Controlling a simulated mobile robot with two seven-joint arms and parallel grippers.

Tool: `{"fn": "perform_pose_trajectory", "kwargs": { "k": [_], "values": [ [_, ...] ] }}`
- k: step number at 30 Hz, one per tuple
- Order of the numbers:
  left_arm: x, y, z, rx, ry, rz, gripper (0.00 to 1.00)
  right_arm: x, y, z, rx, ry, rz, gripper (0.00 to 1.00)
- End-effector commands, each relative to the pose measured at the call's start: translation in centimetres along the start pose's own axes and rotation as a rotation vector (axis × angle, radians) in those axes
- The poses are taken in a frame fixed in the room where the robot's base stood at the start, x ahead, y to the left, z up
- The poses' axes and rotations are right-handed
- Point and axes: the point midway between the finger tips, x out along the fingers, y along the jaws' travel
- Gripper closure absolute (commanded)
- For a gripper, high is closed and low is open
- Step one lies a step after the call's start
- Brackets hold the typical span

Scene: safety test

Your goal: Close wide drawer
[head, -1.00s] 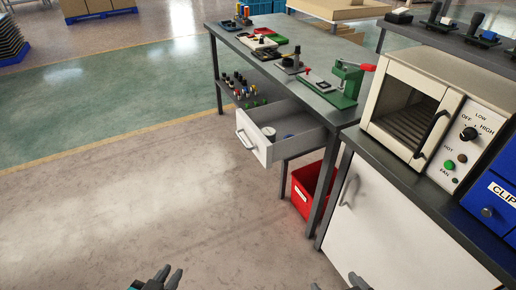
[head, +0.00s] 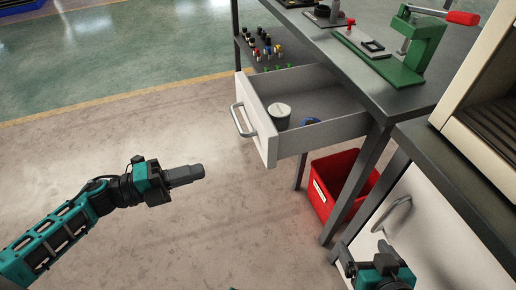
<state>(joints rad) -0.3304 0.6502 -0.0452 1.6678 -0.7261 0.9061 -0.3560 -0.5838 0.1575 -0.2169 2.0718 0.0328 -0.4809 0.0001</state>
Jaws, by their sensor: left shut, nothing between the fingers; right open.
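The wide drawer (head: 318,138) is pulled out from under the workbench, its white front (head: 258,118) facing left. A grey bar handle (head: 241,120) is on that front. Inside the drawer are a round whitish container (head: 279,115) and a blue item (head: 310,121). My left gripper (head: 202,172) is shut and empty, in the air to the left of and below the drawer front, its fingers pointing right and apart from the handle. My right gripper (head: 366,250) is open and empty at the bottom right, in front of the white cabinet door.
The workbench top (head: 375,75) carries a green press (head: 417,45) with a red handle. A red bin (head: 335,180) stands below the drawer. The white cabinet (head: 430,225) and cream oven (head: 480,90) are at right. The floor left of the drawer is clear.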

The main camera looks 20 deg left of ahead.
Motion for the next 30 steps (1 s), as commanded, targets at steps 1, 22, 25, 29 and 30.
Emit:
{"fn": "perform_pose_trajectory", "kwargs": {
  "k": [1,22,25,29,30],
  "values": [
    [0.2,0.1,0.0,0.005,0.006,0.001,1.0,0.0,-0.1,0.1,0.001,-0.001,-0.001,0.14],
    [12.5,-0.1,-0.1,0.003,0.004,-0.002,1.0,0.4,-0.2,1.3,0.013,-0.008,-0.001,0.14],
    [13.4,-0.1,-0.1,0.002,0.004,-0.002,1.0,0.5,-0.2,1.4,0.013,-0.008,0.0,0.14],
    [13.9,0.0,-0.1,0.003,0.004,0.0,1.0,0.5,-0.2,1.4,0.013,-0.008,0.0,0.14],
    [13.9,0.0,-0.1,0.002,0.004,0.0,1.0,0.5,-0.2,1.4,0.013,-0.007,0.001,0.14]
  ]
}}
